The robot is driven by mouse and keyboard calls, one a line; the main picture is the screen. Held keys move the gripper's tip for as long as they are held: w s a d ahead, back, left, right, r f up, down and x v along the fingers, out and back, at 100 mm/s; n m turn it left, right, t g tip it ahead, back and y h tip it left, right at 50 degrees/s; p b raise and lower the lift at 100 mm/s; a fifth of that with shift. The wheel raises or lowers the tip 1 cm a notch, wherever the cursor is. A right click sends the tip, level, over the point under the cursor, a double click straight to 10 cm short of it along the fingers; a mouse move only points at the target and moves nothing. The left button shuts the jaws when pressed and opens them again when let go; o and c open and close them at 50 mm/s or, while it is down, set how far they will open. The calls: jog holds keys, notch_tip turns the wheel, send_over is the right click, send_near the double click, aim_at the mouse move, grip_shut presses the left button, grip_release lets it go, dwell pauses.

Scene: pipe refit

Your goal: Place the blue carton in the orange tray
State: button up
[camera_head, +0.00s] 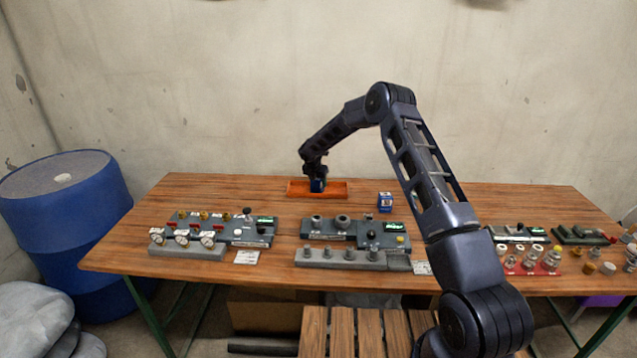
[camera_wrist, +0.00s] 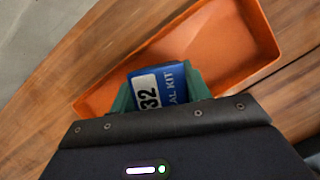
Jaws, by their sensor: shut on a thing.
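A blue carton with a white "32" label (camera_wrist: 160,88) is between the green fingers of my gripper (camera_wrist: 161,92), which is shut on it. In the head view the carton (camera_head: 317,186) shows small and dark below my gripper (camera_head: 316,177). The orange tray (camera_head: 336,189) lies at the back of the table, and the carton is over or inside its middle. The tray (camera_wrist: 225,45) also shows in the wrist view, its floor empty where visible. I cannot tell whether the carton touches the floor. A second blue and white carton (camera_head: 385,202) stands on the table right of the tray.
Grey fixtures with gauges and valves (camera_head: 190,240) stand front left, and another fixture with fittings (camera_head: 340,240) stands front centre. More fittings on a red stand (camera_head: 530,262) are at the right. A blue barrel (camera_head: 65,215) stands left of the table. Bare wood surrounds the tray.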

jog(key=shift+f, duration=0.1)
jog(key=o, duration=1)
